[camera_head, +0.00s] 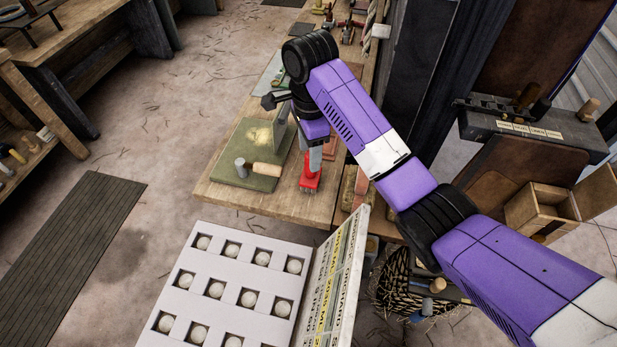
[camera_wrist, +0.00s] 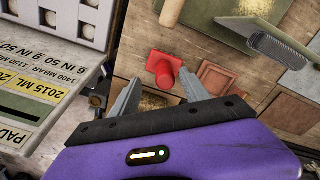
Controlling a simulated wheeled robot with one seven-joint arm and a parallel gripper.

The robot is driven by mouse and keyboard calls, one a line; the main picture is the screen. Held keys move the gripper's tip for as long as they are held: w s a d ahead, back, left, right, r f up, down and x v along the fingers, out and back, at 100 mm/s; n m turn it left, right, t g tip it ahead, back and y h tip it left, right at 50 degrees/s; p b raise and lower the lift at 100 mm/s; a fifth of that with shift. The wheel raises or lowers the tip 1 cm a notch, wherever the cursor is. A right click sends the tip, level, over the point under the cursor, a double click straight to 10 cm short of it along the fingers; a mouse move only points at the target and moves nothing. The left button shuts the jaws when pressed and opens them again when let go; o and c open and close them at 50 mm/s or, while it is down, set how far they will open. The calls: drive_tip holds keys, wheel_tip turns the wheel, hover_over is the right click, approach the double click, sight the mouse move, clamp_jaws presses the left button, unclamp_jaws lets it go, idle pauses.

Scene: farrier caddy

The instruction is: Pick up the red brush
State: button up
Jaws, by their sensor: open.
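The red brush (camera_head: 310,184) stands on the wooden bench near its front edge, just right of the green mat. In the wrist view the red brush (camera_wrist: 163,68) shows a rounded red top over a wider red base. My gripper (camera_head: 315,158) is over the brush, and its fingers partly cover it in the head view. In the wrist view my gripper (camera_wrist: 160,92) is open, with one finger left and one right of the brush's near side. Nothing is between the fingertips that I can see gripped. Contact with the brush cannot be told.
The green mat (camera_head: 228,175) holds a wooden-handled tool (camera_head: 264,169). Brown blocks (camera_wrist: 218,78) lie right of the brush in the wrist view. A white box of round pieces (camera_head: 215,262) with an open lid stands in front of the bench (camera_head: 285,213). A dark post stands behind my arm.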

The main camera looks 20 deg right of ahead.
wheel_tip(320, 180, down, 2)
drive_tip(key=shift+w+d+f+b, duration=0.15)
drive_tip(key=shift+f+b, duration=0.1)
drive_tip(key=shift+b, duration=0.7)
drive_tip(key=shift+w+d+f+p, duration=0.15)
drive_tip(key=shift+f+p, duration=0.1)
drive_tip(key=shift+p, duration=0.25)
drive_tip(key=shift+f, duration=1.3)
drive_tip(key=shift+c, duration=0.4)
clamp_jaws()
